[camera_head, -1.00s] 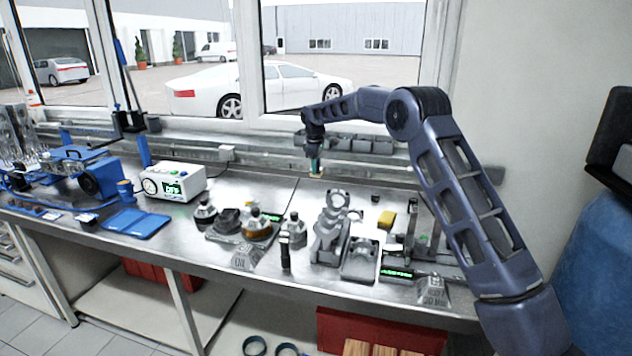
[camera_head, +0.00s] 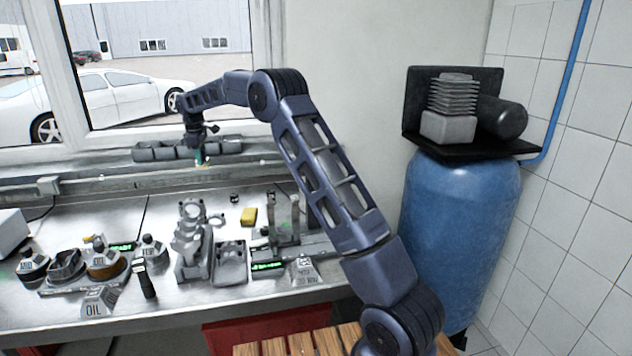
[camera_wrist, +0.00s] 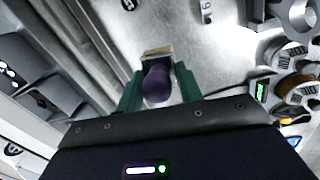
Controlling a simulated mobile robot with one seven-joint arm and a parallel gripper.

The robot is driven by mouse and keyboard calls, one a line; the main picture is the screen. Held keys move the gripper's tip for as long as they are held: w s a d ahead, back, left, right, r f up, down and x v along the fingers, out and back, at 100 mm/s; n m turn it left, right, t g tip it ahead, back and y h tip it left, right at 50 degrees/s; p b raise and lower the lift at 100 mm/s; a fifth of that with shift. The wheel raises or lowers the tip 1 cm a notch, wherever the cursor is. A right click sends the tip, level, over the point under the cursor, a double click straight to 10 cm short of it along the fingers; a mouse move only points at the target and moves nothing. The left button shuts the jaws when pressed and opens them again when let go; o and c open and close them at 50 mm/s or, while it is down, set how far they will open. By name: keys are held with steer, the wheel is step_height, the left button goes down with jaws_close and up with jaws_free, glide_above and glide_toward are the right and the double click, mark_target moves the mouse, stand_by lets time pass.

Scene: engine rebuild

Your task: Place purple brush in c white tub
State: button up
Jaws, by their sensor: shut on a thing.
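My gripper (camera_head: 200,157) is above the back of the steel bench, in front of a row of grey bins. In the wrist view its green fingers (camera_wrist: 158,88) are shut on the purple brush (camera_wrist: 157,84). The brush's rounded purple end faces the camera, and a pale, metal-edged part (camera_wrist: 158,52) shows beyond it. In the head view the brush is too small and covered to make out clearly. I cannot pick out a white tub marked c in either view.
Grey bins (camera_head: 150,152) line the back ledge. Engine parts (camera_head: 190,240), labelled containers (camera_head: 104,264) and a yellow block (camera_head: 248,217) stand on the bench. A blue tank (camera_head: 460,225) with a compressor on top (camera_head: 450,108) stands at right.

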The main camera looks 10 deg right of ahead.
steer(key=w+d+m, duration=0.2)
steer(key=d+m, duration=0.2)
steer(key=d, duration=2)
steer(key=w+d+m, duration=0.3)
steer(key=d, duration=2.1)
steer(key=shift+g+h, duration=0.3)
steer(key=shift+h, duration=0.1)
step_height(320, 180, down, 20)
steer(key=shift+s+a+r, duration=0.15)
steer(key=shift+r, duration=0.1)
steer(key=shift+f, duration=0.15)
steer(key=o, duration=1)
steer(key=shift+o, duration=1.1)
step_height(320, 180, up, 12)
steer(key=shift+s+a, duration=0.4)
steer(key=shift+a, duration=0.05)
